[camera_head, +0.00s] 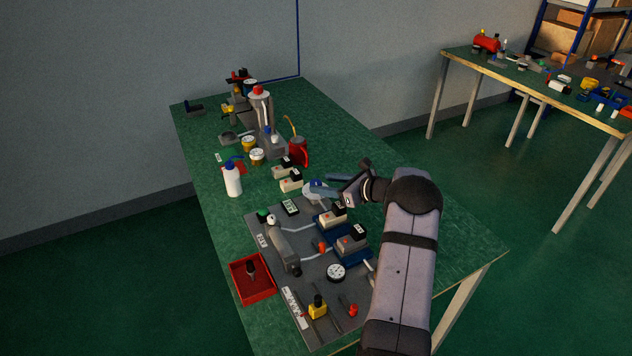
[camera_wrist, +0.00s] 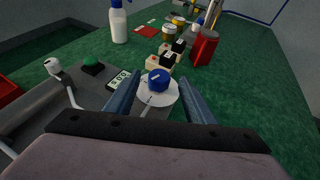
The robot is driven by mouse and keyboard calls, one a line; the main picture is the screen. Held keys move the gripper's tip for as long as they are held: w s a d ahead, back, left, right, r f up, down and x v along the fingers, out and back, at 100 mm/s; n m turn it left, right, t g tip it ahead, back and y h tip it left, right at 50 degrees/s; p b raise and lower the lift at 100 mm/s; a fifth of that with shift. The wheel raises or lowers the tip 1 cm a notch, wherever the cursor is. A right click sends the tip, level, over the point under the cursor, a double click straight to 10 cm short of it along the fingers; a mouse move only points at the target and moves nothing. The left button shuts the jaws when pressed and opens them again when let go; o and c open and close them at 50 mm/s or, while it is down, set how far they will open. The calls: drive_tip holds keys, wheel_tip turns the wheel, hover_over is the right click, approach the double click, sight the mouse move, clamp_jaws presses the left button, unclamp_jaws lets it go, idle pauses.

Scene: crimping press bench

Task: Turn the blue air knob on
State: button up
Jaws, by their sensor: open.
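The blue air knob (camera_wrist: 158,80) sits on a round white dial plate (camera_wrist: 158,97) at the back edge of the grey panel. In the wrist view it lies between the two fingers of my gripper (camera_wrist: 158,92), with space on both sides. My gripper is open and holds nothing. In the head view the blue knob (camera_head: 316,184) shows beside the fingertips of my gripper (camera_head: 325,185), partly hidden by them. Whether a finger touches the knob cannot be told.
A small display (camera_wrist: 118,79) and a green button (camera_wrist: 93,67) sit left of the knob. Beige-and-black boxes (camera_head: 291,181) stand just behind it. The table is clear at right.

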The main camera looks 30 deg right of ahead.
sight(317, 182)
drive_tip(key=shift+p+x, duration=0.35)
drive_tip(key=shift+x, duration=1.8)
drive_tip(key=shift+c, duration=0.7)
drive_tip(key=c, duration=0.9)
